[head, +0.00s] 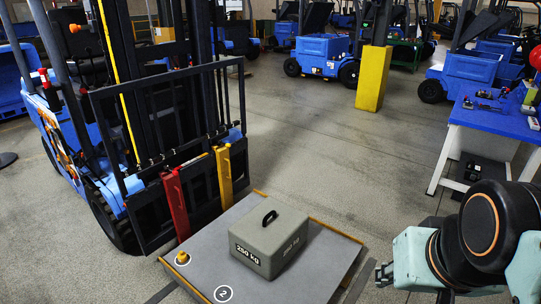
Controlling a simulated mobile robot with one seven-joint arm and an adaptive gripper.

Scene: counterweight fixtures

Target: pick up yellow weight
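A large grey block marked 250 kg (262,232), with a black handle on top, stands mid-platform. My arm comes in from the lower right. A dark part of my gripper (384,273) shows just right of the platform, well apart from the yellow weight. Much of the gripper is hidden, and whether it is open or shut is unclear.
A blue forklift (105,185) stands left of the platform, with a red fork (175,203) and a yellow fork (224,178) close behind it. A blue workbench (490,118) is at right. A yellow post (373,80) stands behind. The middle floor is clear.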

